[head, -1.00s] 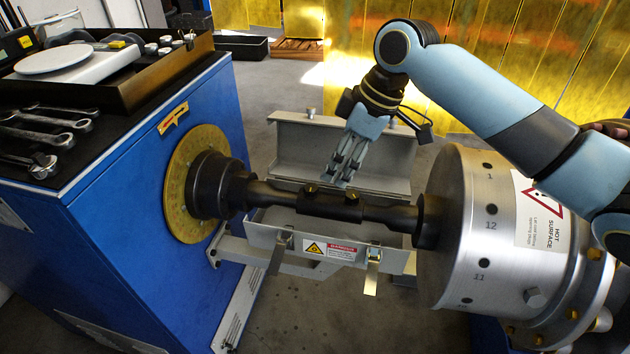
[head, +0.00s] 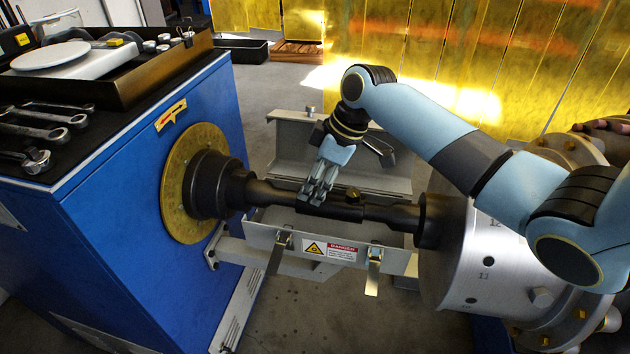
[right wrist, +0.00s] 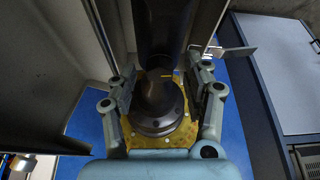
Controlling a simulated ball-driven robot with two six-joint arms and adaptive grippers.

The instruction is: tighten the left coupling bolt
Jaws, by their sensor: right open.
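The dark coupling (head: 338,210) sits on the horizontal shaft between the blue cabinet and the silver drum. Its right bolt (head: 352,194) shows as a small brass-coloured head on top. The left bolt is hidden behind my right gripper (head: 314,196), whose fingertips are at the left end of the coupling. In the right wrist view, my right gripper (right wrist: 162,82) is open, with one finger on each side of the dark shaft (right wrist: 160,40). I cannot tell whether the fingers touch the coupling or the bolt. My left gripper is not in view.
Several wrenches (head: 40,125) lie on the blue cabinet (head: 120,230) at left. A yellow disc (head: 172,190) surrounds the shaft's left end. The silver drum (head: 480,260) stands at right. An open grey guard (head: 290,145) rises behind the shaft, with a labelled panel (head: 330,250) in front.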

